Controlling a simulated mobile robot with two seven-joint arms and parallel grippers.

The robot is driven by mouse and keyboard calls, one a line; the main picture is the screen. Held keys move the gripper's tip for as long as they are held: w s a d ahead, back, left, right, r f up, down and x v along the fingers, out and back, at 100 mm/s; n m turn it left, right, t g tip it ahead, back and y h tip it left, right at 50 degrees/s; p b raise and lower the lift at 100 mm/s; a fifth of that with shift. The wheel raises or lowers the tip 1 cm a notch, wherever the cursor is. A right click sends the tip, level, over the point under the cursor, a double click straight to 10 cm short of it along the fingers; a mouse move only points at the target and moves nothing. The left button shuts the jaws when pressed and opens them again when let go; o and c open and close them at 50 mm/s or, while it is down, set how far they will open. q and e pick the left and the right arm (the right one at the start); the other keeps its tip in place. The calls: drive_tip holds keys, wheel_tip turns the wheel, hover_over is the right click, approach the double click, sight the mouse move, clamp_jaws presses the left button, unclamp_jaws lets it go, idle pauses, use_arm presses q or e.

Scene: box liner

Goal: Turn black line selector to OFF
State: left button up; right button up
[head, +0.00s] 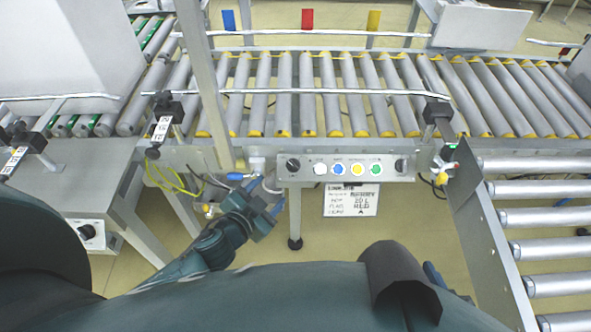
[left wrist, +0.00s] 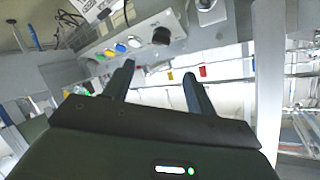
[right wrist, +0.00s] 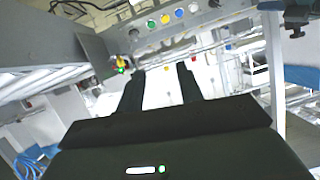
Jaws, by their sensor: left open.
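A grey control panel (head: 335,168) sits on the front of the conveyor. A black rotary knob (head: 293,164) is at its left end, beside a row of white, blue, yellow and green buttons. The knob also shows in the left wrist view (left wrist: 161,36); its setting is too small to read. My left gripper (head: 270,194) is open and empty, just below and left of the knob, apart from it. My right gripper (right wrist: 160,86) shows open and empty in the right wrist view; in the head view it is mostly hidden by my arm.
Another black knob (head: 88,230) is on a white box at the left. A written sign (head: 351,200) hangs below the panel. Yellow and dark cables (head: 178,182) and a blue-handled fitting (head: 236,176) are close to my left gripper. A vertical post (head: 207,85) stands left of the panel.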

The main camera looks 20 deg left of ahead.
sight(293, 166)
use_arm(q)
drive_tip(key=b+x, duration=0.1)
drive_tip(key=x, duration=1.2)
drive_tip(key=shift+w+b, duration=0.15)
drive_tip(key=shift+b, duration=0.25)
drive_tip(key=shift+c, duration=0.5)
drive_tip(key=c, duration=0.9)
